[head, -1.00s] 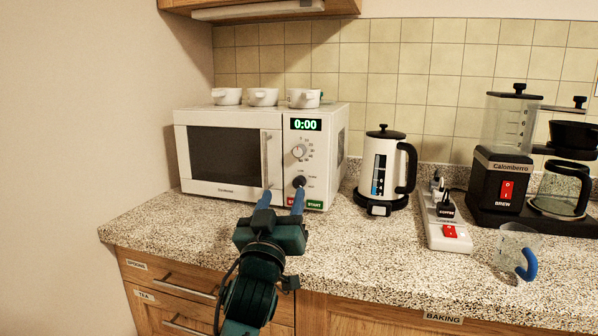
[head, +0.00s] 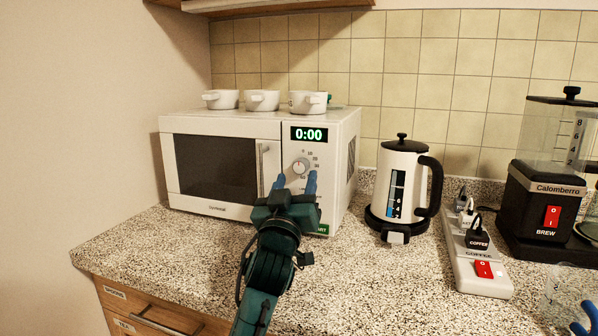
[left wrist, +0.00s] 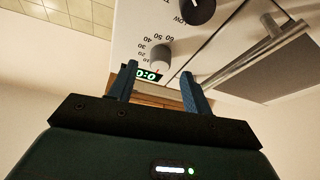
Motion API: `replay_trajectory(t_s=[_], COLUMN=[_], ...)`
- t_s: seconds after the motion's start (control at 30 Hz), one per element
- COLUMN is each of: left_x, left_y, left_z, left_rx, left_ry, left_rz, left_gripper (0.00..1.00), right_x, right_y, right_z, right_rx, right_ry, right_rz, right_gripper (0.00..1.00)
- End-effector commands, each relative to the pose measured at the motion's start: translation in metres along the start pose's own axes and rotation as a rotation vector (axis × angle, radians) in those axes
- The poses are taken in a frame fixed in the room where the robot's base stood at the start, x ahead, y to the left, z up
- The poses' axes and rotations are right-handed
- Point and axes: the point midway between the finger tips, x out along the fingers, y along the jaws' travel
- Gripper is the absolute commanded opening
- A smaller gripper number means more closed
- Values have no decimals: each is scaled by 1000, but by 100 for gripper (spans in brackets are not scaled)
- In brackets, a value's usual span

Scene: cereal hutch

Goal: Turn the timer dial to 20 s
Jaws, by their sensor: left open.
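The white microwave (head: 216,168) stands at the left of the counter. Its green display (head: 309,134) reads 0:00. The timer dial (head: 300,167) is a round knob below the display with numbers around it; it also shows in the left wrist view (left wrist: 160,57), upside down. A second, black knob (left wrist: 197,10) shows in the left wrist view; my gripper hides it in the head view. My left gripper (head: 296,182) is open and empty in front of the panel, its blue fingertips just below the timer dial. In the left wrist view the fingers (left wrist: 158,74) lie either side of the dial's line, apparently short of it.
White cups (head: 262,101) stand on the microwave. A kettle (head: 402,185) stands to its right, then a power strip (head: 478,255) and a coffee maker (head: 548,190). A clear mug with a blue handle (head: 584,318) is at the lower right.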

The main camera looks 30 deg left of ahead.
Motion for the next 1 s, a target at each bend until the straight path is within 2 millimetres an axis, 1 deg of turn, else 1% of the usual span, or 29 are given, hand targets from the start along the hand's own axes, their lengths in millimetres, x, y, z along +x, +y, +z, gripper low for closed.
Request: replay_trajectory(t_s=[0.03,0.2,0.33,0.57,1.0], left_x=[9,27,32,32,32], left_y=[0,0,0,0,0], left_z=[-2,-1,0,0,0], left_rx=[1,1,0,0,0], left_ry=[2,1,0,0,0], left_rz=[0,0,-1,-1,-1], left_gripper=[50,50,50,49,13], right_x=[0,1,1,1,1], right_y=[0,-1,-1,-1,-1], right_z=[-1,0,0,0,0], right_rx=[1,2,3,3,4], right_ry=[-2,-5,-7,-7,-7], right_rz=[-1,-2,-2,-3,-3], right_gripper=[36,36,36,36,36])
